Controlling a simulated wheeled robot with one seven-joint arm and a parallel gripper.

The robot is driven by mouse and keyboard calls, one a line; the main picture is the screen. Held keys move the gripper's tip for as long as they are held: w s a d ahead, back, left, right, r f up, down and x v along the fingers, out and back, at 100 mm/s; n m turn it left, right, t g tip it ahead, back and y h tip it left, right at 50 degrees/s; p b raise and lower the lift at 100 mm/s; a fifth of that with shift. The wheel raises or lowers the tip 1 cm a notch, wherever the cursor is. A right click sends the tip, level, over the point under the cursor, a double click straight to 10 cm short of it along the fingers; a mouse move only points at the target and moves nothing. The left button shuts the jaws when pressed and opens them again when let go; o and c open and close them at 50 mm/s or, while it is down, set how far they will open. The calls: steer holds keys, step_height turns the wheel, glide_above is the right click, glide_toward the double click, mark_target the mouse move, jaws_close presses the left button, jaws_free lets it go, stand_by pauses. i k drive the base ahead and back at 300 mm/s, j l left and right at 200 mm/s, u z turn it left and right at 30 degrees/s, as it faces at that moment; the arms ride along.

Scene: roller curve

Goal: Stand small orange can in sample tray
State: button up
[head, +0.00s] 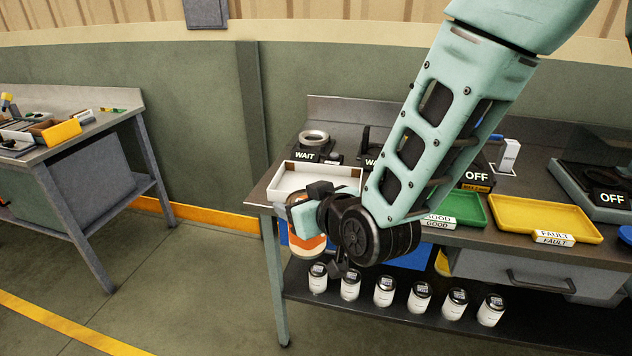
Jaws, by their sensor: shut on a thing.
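A can with orange, white and dark bands (308,246) hangs in front of the left end of the bench. My gripper (312,212) is shut on it, and my wrist hides part of the can's right side. The can looks roughly upright. A shallow white tray (283,181) sits on the bench top just behind the can and my gripper. It carries no label that I can read, so I cannot tell for sure whether it is the sample tray. My gripper and wrist cover its front right part.
A green GOOD tray (466,207) and a yellow FAULT tray (545,216) lie to the right on the bench. A WAIT stand with a ring (313,140) is behind the white tray. Several white cans (384,292) stand on the lower shelf. Floor at left is clear.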

mark_target(296, 184)
steer(key=i, duration=1.2)
